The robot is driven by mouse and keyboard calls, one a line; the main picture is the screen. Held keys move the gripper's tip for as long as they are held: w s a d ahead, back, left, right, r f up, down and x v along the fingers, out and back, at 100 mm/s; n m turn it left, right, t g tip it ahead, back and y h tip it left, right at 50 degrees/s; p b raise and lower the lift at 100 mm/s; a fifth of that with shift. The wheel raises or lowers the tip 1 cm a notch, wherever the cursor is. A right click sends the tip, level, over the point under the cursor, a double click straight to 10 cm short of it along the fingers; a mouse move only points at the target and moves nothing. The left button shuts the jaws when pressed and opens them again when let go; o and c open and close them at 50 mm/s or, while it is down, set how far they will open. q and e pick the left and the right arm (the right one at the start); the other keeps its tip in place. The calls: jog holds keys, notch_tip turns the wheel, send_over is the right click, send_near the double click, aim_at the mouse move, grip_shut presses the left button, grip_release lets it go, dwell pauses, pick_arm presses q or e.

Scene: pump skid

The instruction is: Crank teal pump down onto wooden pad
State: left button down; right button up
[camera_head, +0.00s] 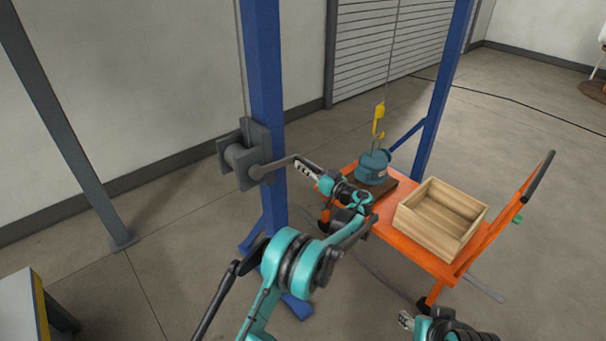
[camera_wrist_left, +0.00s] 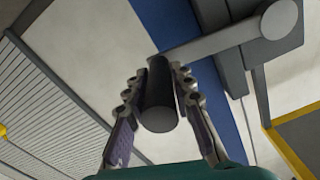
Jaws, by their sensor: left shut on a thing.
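The teal pump (camera_head: 372,168) is upright below a yellow hook (camera_head: 378,120) on a cable. It is over the dark wooden pad (camera_head: 388,192) on the orange cart; I cannot tell whether it touches the pad. The grey winch (camera_head: 241,158) is fixed to the blue post, its crank arm (camera_head: 277,167) pointing right. My left gripper (camera_head: 306,169) is shut on the crank handle. In the left wrist view, the black handle (camera_wrist_left: 159,98) is between the fingers, with the grey crank arm (camera_wrist_left: 222,42) behind. My right gripper (camera_head: 406,321) is low in the head view, away from the cart's load.
An open wooden crate (camera_head: 440,218) stands on the orange cart (camera_head: 402,243) beside the pad. The cart's push handle (camera_head: 540,178) rises at the right. Blue gantry posts (camera_head: 265,80) flank the pump. Floor right of the cart is mostly clear, with a dark cable across it.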

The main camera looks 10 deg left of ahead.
pick_arm(q)
jog(key=s+a+r+n+p, duration=0.2)
jog(key=s+r+n+p, duration=0.1)
jog(key=r+n, duration=0.4)
jog(key=s+a+r+n+p, duration=0.3)
jog(key=r+n+p, duration=0.15)
jog(key=r, duration=0.45)
jog(key=s+a+f+n+b, duration=0.1)
jog(key=s+a+n+b, duration=0.1)
jog(key=s+a+n, duration=0.2)
jog(key=s+a+f+n+b, duration=0.2)
jog(key=s+a+n, duration=0.2)
jog(key=s+a, duration=0.4)
jog(key=shift+s+f+b, duration=0.3)
jog(key=shift+s+b, duration=0.1)
jog(key=shift+s, duration=1.65)
